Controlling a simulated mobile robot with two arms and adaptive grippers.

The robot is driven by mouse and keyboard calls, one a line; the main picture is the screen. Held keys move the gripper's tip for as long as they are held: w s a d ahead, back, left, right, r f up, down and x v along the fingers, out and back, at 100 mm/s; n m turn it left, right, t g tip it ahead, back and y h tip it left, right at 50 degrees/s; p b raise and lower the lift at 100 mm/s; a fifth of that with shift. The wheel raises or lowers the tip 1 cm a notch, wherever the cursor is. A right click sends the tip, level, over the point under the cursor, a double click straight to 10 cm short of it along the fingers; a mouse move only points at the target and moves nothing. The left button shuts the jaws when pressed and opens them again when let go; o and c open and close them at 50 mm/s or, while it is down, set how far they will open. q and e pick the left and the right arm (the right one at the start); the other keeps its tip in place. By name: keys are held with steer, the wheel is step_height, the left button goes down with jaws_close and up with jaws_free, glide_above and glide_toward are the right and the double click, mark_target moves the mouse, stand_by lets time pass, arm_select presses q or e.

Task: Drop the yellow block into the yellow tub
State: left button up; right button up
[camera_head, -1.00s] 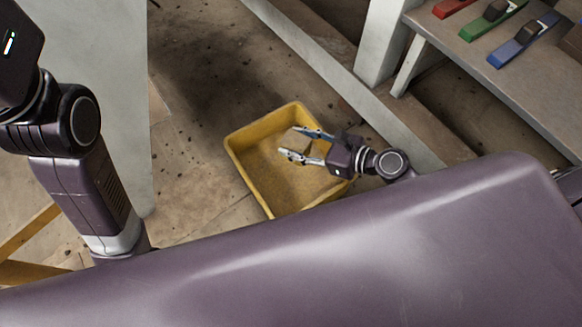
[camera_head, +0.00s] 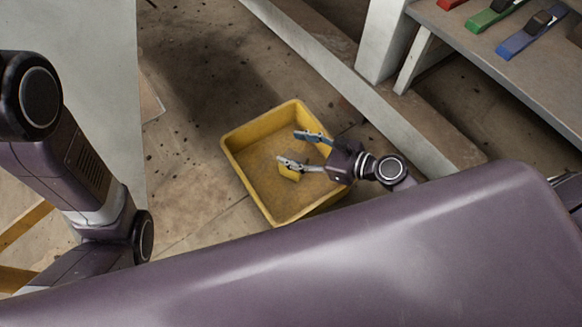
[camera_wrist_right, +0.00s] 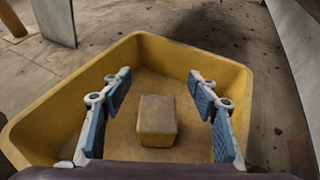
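The yellow tub (camera_head: 238,135) stands on the floor; its rim and inner walls also show in the right wrist view (camera_wrist_right: 205,60). My right gripper (camera_head: 292,148) is over the tub with its fingers spread wide. The yellow block (camera_wrist_right: 157,120) is seen within the tub's walls, between the open fingers and apart from both pads (camera_wrist_right: 158,76). In the head view the block (camera_head: 289,173) shows partly behind the lower finger. It looks to be on the tub floor, below the gripper. My left arm is at the left edge; its gripper is out of frame.
A grey bench (camera_head: 470,50) at top right holds red, green (camera_head: 492,18) and blue (camera_head: 523,40) pieces. A pale beam (camera_head: 330,75) runs along the floor behind the tub. A pale panel (camera_head: 70,90) stands at left. Floor left of the tub is clear.

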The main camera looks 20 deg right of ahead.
steer(key=shift+o, duration=0.6)
steer(key=shift+s+d, duration=0.15)
steer(key=shift+d, duration=0.1)
steer(key=v, duration=1.1)
steer(key=shift+r, duration=0.25)
steer(key=shift+s+d, duration=0.1)
